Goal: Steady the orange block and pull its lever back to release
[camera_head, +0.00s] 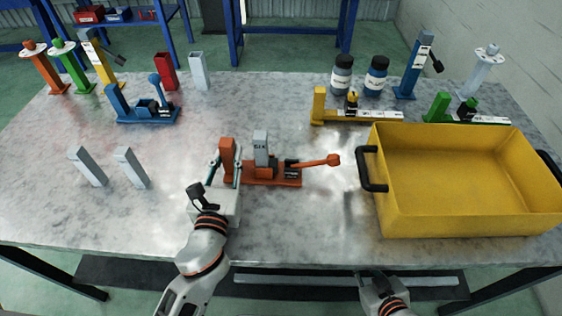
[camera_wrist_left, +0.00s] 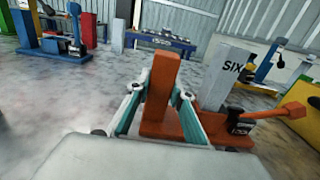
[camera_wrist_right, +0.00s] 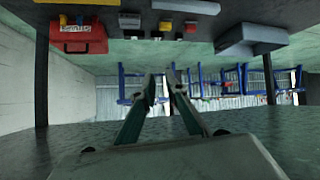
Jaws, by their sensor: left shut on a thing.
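The orange block (camera_head: 228,158) is an upright post on a low orange base, standing in the middle of the table. It also shows in the left wrist view (camera_wrist_left: 160,92). Its orange lever (camera_head: 318,162) lies out to the right, nearly level, with a knob at its end. A grey piece marked SIX (camera_head: 261,148) stands upright on the base. My left gripper (camera_head: 226,168) is shut on the orange post, one finger on each side. My right gripper (camera_wrist_right: 168,85) has its fingers apart with nothing between them. In the head view my right arm is below the table's front edge.
A yellow bin (camera_head: 400,213) with black handles fills the right side. Two grey pieces (camera_head: 130,168) stand at the left. Blue (camera_head: 150,116), yellow (camera_head: 365,116) and green (camera_head: 440,108) lever fixtures stand behind, with two dark jars (camera_head: 375,78). The table's front is clear.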

